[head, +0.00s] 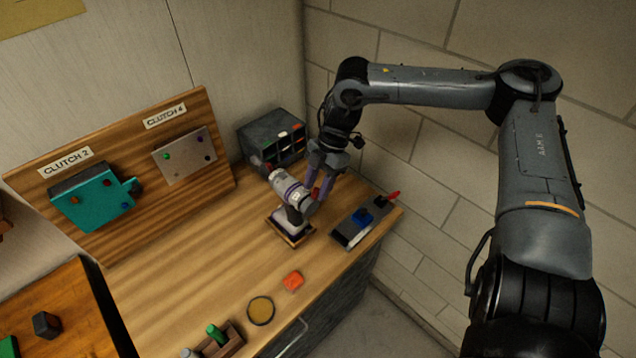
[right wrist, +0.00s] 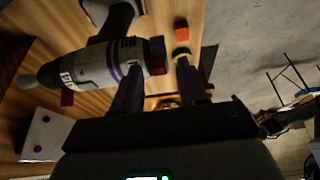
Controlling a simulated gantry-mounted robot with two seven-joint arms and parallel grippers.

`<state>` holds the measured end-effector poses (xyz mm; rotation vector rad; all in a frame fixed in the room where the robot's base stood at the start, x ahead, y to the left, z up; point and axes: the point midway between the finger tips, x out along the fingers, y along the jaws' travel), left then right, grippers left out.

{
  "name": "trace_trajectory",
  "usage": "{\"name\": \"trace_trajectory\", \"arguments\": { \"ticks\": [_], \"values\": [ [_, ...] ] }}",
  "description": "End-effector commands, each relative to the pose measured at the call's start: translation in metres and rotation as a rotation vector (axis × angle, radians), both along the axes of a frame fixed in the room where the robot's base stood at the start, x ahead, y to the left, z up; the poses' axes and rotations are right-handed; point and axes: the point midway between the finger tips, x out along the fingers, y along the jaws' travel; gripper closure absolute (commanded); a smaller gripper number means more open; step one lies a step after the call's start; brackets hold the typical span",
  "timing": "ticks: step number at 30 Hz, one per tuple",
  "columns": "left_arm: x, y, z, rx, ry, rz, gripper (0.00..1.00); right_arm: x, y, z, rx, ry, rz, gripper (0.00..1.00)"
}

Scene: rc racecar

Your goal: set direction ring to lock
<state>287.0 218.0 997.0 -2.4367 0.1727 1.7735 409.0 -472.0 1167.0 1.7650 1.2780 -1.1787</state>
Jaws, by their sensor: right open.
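A white and grey power driver (head: 285,187) with purple bands stands upright in a small wooden base (head: 290,232) on the workbench. Its body also shows at the left of the right wrist view (right wrist: 88,68). A dark collar with a red part (right wrist: 156,56) is at the driver's end; I cannot tell for sure whether this is the direction ring. My right gripper (head: 322,184) is open, its purple-grey fingers on either side of that end. Whether they touch it is unclear. A white label (right wrist: 68,77) is on the body; its setting is unreadable. My left gripper is not in view.
A dark organizer (head: 272,138) stands behind. An orange block (head: 292,281) and a round yellow disc (head: 261,310) lie in front. A clutch board (head: 130,175) leans on the wall. The middle-left bench is clear.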

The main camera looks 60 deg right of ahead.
Motion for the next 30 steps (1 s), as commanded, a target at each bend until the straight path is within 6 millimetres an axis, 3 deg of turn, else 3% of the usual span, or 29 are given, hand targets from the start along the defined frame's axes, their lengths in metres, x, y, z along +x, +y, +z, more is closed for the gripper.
{"name": "trace_trajectory", "arguments": {
  "ticks": [6, 15, 23, 30],
  "values": [
    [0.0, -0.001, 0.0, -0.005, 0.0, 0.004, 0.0, 0.0, 0.0, 0.0, 0.0, 0.0, 0.0, 0.57],
    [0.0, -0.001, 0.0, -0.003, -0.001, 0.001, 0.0, 0.0, 0.0, 0.0, 0.0, 0.001, -0.001, 1.0],
    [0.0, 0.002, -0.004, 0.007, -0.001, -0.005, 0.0, 0.0, 0.001, -0.001, -0.015, 0.006, 0.0, 1.0],
    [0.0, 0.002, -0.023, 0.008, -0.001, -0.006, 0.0, 0.002, 0.006, -0.002, -0.113, 0.037, 0.003, 1.0]
  ]
}}
